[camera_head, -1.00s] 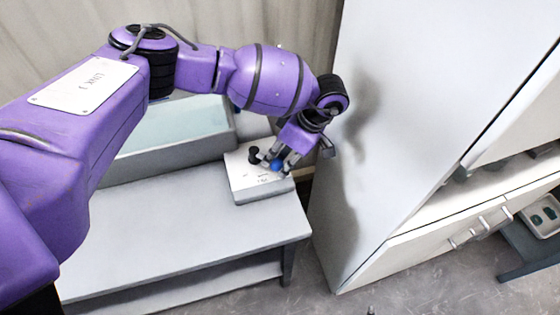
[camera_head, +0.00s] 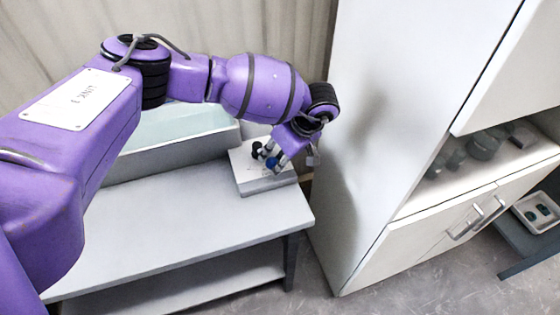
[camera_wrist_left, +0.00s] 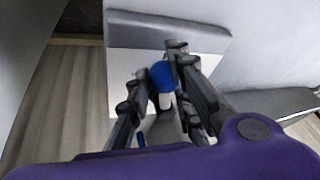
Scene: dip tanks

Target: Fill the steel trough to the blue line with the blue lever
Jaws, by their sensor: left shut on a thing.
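The steel trough (camera_head: 172,158) stands on the bench behind my left arm, which hides part of it. Its pale blue-green inside shows, but I cannot make out a blue line or the level. A light control box (camera_head: 266,186) sits at its right. The blue lever's round knob (camera_head: 271,163) is above the box; it also shows in the left wrist view (camera_wrist_left: 162,76), on a pale stem. My left gripper (camera_head: 273,160) is shut on the blue knob, its fingers on either side. My right gripper is not in view.
A black knob (camera_head: 257,150) stands on the box close beside the blue one. A tall white cabinet (camera_head: 375,130) rises just right of the bench. The bench top (camera_head: 190,210) in front of the trough is clear.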

